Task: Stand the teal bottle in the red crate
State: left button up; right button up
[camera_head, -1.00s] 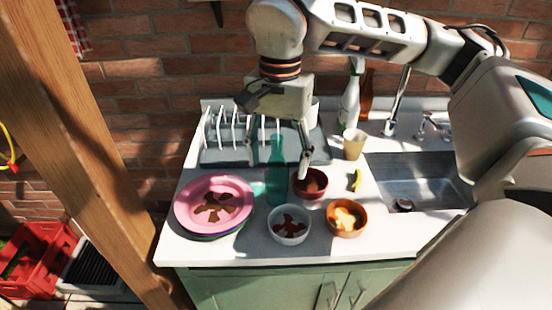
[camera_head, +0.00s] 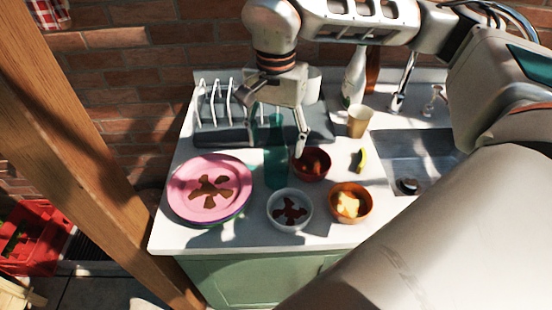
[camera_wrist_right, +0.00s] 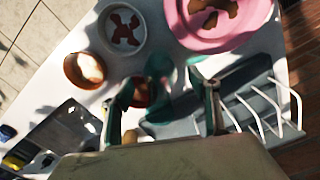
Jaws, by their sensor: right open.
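The teal bottle (camera_head: 276,168) stands upright on the white counter (camera_head: 250,238), between the pink plate and the dark red bowl. It also shows, blurred, in the right wrist view (camera_wrist_right: 158,70). My right gripper (camera_head: 278,142) is open, pointing down, with a finger on either side of the bottle. Whether a finger touches the bottle I cannot tell. Its fingers also show in the wrist view (camera_wrist_right: 160,85). The red crate (camera_head: 48,262) is low at the left edge, partly cut off, with something green in it. My left gripper is out of view.
Close around the bottle are the pink plate (camera_head: 180,207), white bowl (camera_head: 289,223), dark red bowl (camera_head: 318,176) and orange bowl (camera_head: 350,217). A dish rack (camera_head: 212,137) stands behind. A wooden post (camera_head: 95,150) rises between counter and crate.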

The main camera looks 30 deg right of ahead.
jog(key=shift+f, duration=0.7)
jog(key=c, duration=1.7)
jog(key=shift+c, duration=0.2)
jog(key=shift+r, duration=0.1)
